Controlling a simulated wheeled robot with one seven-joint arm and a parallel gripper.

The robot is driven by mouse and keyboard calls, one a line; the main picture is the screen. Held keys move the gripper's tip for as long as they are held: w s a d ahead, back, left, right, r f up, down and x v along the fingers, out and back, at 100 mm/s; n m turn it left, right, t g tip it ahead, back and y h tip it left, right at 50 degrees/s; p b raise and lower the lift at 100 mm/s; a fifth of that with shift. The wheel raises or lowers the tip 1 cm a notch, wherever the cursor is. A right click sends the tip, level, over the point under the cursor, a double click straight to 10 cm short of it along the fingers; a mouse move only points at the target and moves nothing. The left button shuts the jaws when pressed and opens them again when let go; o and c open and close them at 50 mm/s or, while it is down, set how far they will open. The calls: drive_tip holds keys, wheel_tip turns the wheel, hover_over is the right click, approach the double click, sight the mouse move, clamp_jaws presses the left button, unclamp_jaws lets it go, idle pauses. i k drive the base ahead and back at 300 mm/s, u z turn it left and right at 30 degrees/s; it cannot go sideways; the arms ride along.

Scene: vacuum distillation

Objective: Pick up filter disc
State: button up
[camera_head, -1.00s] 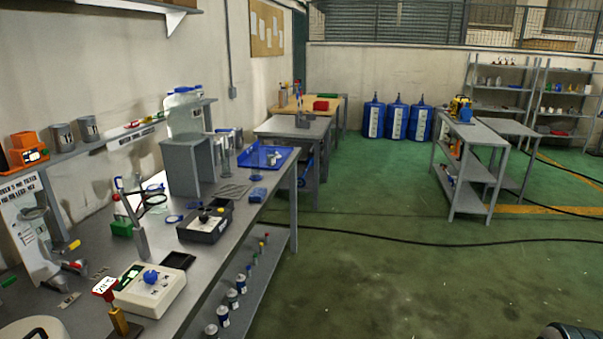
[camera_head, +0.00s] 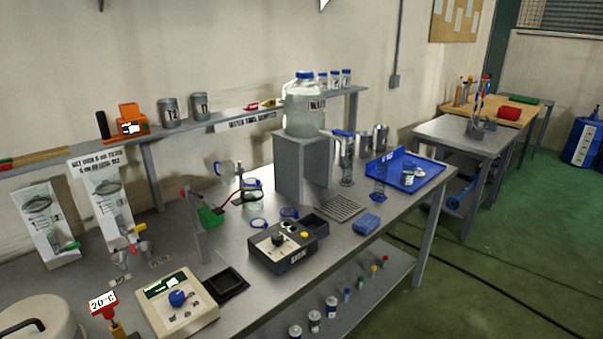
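I cannot pick out the filter disc for certain. A small pale round item (camera_head: 419,172) lies in the blue tray (camera_head: 432,179) at the right end of the long grey bench; it is too small to tell what it is. My gripper is not in view.
The grey bench (camera_head: 356,234) carries a white meter box (camera_head: 178,300), a dark control box (camera_head: 283,247) and a grey block (camera_head: 303,168) with a large bottle (camera_head: 304,103) on it. Several small bottles stand on the lower shelf (camera_head: 352,278).

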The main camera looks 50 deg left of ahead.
sight(250, 181)
drive_tip(key=u, duration=0.45)
drive_tip(key=i, duration=1.45)
drive_tip(key=u, duration=1.6)
drive_tip(key=i, duration=0.8)
drive_tip(key=u, duration=0.9)
